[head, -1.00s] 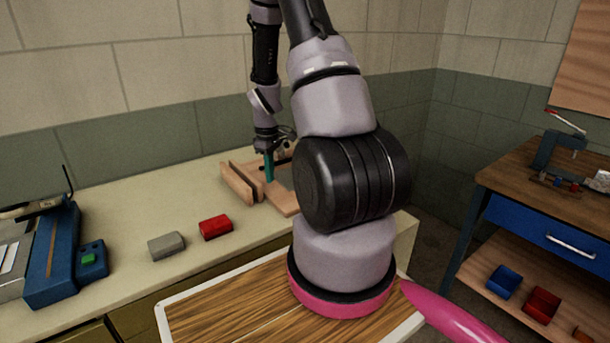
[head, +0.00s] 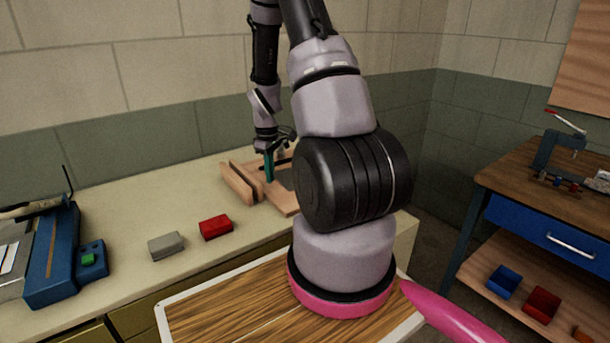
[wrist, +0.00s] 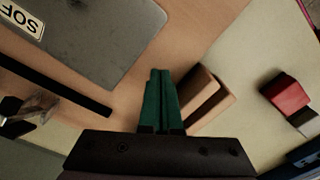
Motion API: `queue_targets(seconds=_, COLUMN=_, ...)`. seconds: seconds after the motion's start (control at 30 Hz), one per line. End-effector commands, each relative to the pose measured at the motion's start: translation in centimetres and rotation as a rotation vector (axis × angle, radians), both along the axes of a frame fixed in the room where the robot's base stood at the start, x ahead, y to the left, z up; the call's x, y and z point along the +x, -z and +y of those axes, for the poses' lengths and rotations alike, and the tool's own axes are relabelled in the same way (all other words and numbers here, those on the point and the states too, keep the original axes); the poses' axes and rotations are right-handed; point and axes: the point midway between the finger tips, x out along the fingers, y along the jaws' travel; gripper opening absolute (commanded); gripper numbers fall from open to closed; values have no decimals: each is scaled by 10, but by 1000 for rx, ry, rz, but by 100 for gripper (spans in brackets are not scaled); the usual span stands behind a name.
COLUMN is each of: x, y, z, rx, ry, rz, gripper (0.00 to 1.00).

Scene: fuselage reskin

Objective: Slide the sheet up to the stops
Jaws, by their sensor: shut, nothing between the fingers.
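The grey metal sheet (wrist: 100,35) lies flat on a wooden board (wrist: 185,45) at the upper left of the wrist view, with a white label partly reading "SOF". A sliver of it shows in the head view (head: 286,179). My gripper (wrist: 160,75) has green fingers, shut together and empty, over the board just beside the sheet's rounded corner. In the head view my gripper (head: 269,178) is low at the board. Wooden blocks (wrist: 208,98) stand to the right of the fingers. A black bar (wrist: 60,85) lies left of them, apart from the sheet. My arm hides part of the board.
A red block (head: 215,228) and a grey block (head: 166,245) sit on the bench (head: 130,210). A blue tool (head: 52,260) stands at the far left. A separate workbench (head: 540,185) with a blue drawer is at the right. The bench between the blocks and the board is clear.

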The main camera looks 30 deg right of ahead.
Motion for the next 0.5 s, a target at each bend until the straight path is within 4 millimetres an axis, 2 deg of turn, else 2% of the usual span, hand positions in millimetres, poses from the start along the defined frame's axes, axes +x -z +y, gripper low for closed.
queue_targets(seconds=0.5, x=0, y=8, z=0, rx=-1, ry=0, rz=1, gripper=0)
